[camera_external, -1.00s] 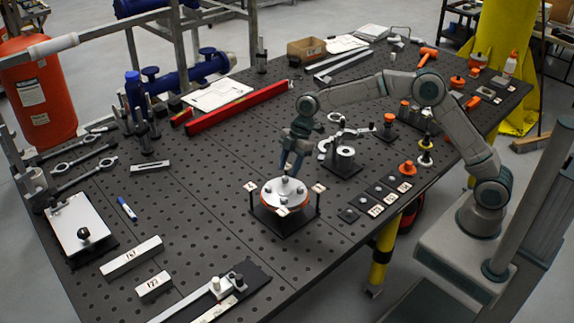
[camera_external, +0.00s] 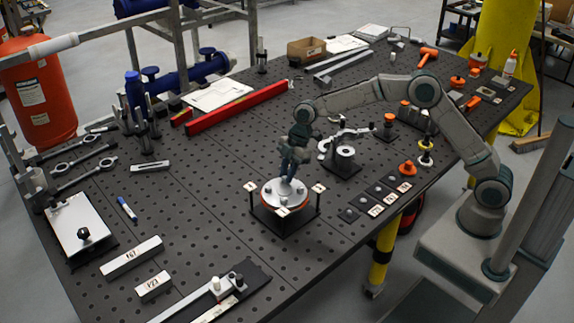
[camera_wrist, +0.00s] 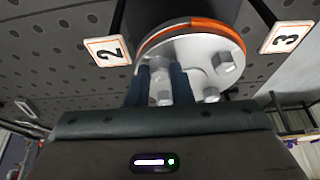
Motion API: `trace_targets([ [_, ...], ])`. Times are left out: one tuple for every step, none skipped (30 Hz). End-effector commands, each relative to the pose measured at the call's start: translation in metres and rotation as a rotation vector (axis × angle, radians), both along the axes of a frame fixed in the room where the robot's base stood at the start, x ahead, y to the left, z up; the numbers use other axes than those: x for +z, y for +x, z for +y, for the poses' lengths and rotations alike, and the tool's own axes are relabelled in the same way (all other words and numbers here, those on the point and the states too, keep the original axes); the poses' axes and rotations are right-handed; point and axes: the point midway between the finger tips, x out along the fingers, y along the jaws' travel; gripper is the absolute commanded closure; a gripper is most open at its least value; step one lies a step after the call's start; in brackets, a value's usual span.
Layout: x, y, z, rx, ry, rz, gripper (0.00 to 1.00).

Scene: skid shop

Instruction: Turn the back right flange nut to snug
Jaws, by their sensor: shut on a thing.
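The round silver flange (camera_external: 286,193) with an orange gasket edge sits on a black stand on the perforated table. It also shows in the wrist view (camera_wrist: 197,48), with several nuts on its face. My gripper (camera_external: 287,178) is over the flange, pointing down. In the wrist view my gripper's two fingers (camera_wrist: 163,88) are closed around one nut (camera_wrist: 160,92), which they partly hide. Two other nuts (camera_wrist: 224,63) show to the right of the fingers. I cannot tell from the pictures how tight the gripped nut is.
Numbered tags stand around the flange, among them tag 2 (camera_wrist: 108,50) and tag 3 (camera_wrist: 286,38). A clamp fixture (camera_external: 343,158) stands close behind on the right. Small labelled blocks (camera_external: 376,208) lie to the right.

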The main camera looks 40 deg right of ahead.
Motion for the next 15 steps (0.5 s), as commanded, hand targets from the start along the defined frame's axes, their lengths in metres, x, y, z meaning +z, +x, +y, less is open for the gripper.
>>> trace_targets([
  [-0.0005, -0.0001, 0.0002, -0.011, 0.0, -0.002, 1.0],
  [-0.0008, -0.0002, 0.0002, -0.019, 0.0, -0.002, 1.0],
  [-0.0012, -0.0006, 0.0003, -0.034, 0.0, -0.002, 1.0],
  [-0.0015, -0.0008, 0.0004, -0.046, 0.0, -0.001, 1.0],
  [-0.0017, -0.0011, 0.0004, -0.061, 0.0, -0.002, 1.0],
  [-0.0018, -0.0013, 0.0004, -0.083, 0.001, -0.002, 1.0],
  [-0.0019, -0.0014, 0.0005, -0.102, 0.001, -0.003, 1.0],
  [-0.0022, -0.0015, 0.0004, -0.124, 0.001, -0.003, 1.0],
  [-0.0025, -0.0017, 0.0002, -0.153, 0.001, -0.003, 1.0],
  [-0.0024, -0.002, 0.0004, -0.176, 0.001, -0.004, 1.0],
  [-0.0023, -0.0024, 0.0008, -0.2, 0.001, -0.005, 1.0],
  [-0.0027, -0.003, 0.0012, -0.235, 0.001, -0.005, 1.0],
  [-0.0028, -0.0032, 0.001, -0.262, 0.001, -0.004, 1.0],
  [-0.0026, -0.0032, 0.0008, -0.291, 0.001, -0.004, 1.0],
  [-0.0021, -0.0037, 0.0013, -0.328, 0.001, -0.005, 1.0],
])
